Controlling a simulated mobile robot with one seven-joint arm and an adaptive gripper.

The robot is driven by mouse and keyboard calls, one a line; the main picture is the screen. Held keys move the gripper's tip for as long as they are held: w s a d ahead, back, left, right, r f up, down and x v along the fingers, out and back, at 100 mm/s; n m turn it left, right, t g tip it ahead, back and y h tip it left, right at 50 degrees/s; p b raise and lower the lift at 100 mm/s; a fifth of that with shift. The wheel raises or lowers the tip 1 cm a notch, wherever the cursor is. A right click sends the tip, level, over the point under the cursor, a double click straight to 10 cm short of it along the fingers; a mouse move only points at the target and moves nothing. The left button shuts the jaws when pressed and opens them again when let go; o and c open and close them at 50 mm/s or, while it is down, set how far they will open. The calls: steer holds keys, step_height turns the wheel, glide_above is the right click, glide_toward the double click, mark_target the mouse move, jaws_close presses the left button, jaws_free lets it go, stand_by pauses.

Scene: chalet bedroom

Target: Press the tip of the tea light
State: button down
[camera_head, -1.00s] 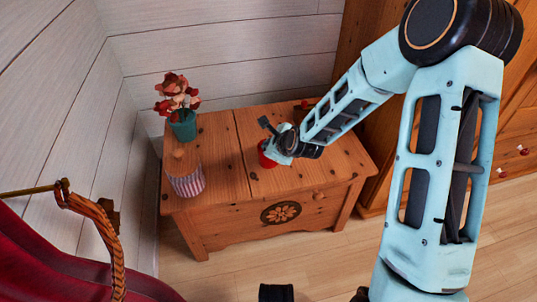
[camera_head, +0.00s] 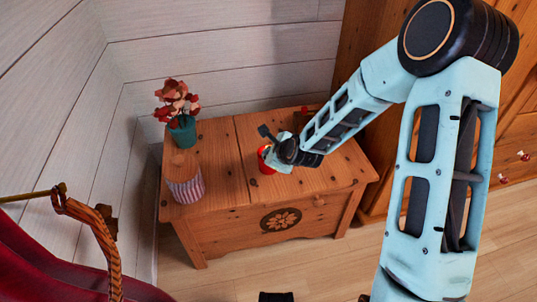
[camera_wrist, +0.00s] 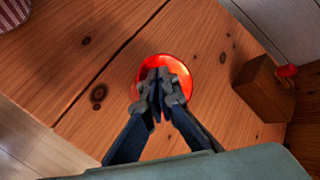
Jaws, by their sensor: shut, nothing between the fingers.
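The tea light is a round red, glossy piece (camera_wrist: 181,64) on the wooden chest top in the wrist view. In the head view a bit of its red side (camera_head: 264,160) shows beside my wrist. My gripper (camera_wrist: 161,78) is shut and empty, and its fingertips lie over the middle of the red disc in the wrist view. The fingers hide the centre of the tea light, so I cannot tell whether they touch it. In the head view my wrist hides the fingertips.
The wooden chest (camera_head: 222,150) stands against the wall. A striped jar with a wooden lid (camera_head: 186,187) and a teal pot with red flowers (camera_head: 183,132) stand at its left. A wooden block with a red knob (camera_wrist: 264,88) is right of the tea light.

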stand_by(0.5)
steer(key=shift+s+f+b, duration=0.1)
steer(key=shift+f+b, duration=0.2)
steer(key=shift+f, duration=0.2)
steer(key=shift+s, duration=0.1)
steer(key=shift+s+r, duration=0.1)
steer(key=shift+r, duration=0.05)
steer(key=shift+r+p, duration=0.1)
steer(key=shift+p, duration=0.2)
step_height(320, 180, up, 6)
steer(key=p, duration=0.4)
steer(key=shift+w+p, duration=0.2)
steer(key=shift+p, duration=0.1)
